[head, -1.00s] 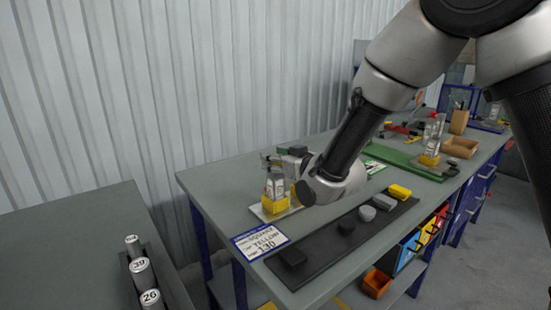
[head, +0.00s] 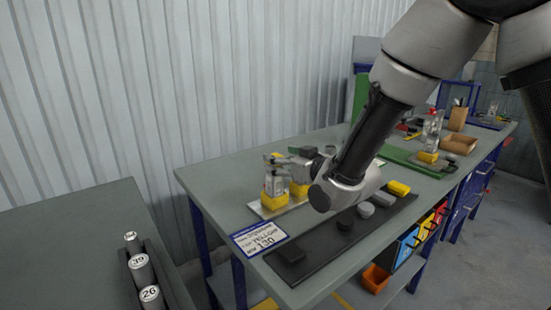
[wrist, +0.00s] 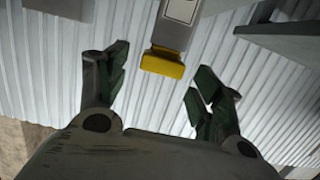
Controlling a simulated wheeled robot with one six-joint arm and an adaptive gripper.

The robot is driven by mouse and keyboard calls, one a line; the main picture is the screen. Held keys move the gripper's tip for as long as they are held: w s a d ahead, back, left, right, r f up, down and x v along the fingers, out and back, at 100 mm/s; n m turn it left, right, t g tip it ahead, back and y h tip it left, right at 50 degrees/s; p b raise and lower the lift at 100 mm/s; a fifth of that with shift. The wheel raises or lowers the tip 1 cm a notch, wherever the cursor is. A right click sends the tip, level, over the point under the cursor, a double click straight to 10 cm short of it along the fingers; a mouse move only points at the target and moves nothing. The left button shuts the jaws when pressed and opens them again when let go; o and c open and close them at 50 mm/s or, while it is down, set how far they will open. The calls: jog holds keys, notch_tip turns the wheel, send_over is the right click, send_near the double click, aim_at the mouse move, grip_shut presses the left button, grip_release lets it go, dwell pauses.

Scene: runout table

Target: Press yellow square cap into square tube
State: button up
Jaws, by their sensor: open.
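A square grey tube (head: 273,184) with a pale label stands upright in a yellow block (head: 272,201) on a light plate near the table's left end. The yellow cap (wrist: 162,63) sits at the tube's end in the wrist view, where the tube (wrist: 176,25) runs up out of the picture. How deep the cap sits is hard to tell. My gripper (wrist: 160,88) is open, its two dark fingers apart and the cap in line with the gap between them.
A second yellow block (head: 298,189) stands close behind the tube. A black strip (head: 320,245) along the front edge holds dark and grey pieces and a yellow one (head: 398,188). A card (head: 259,239) reads yellow, 130. A corrugated wall (head: 150,80) is behind.

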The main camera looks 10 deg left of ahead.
jog(key=v, duration=0.8)
jog(key=shift+d, duration=0.1)
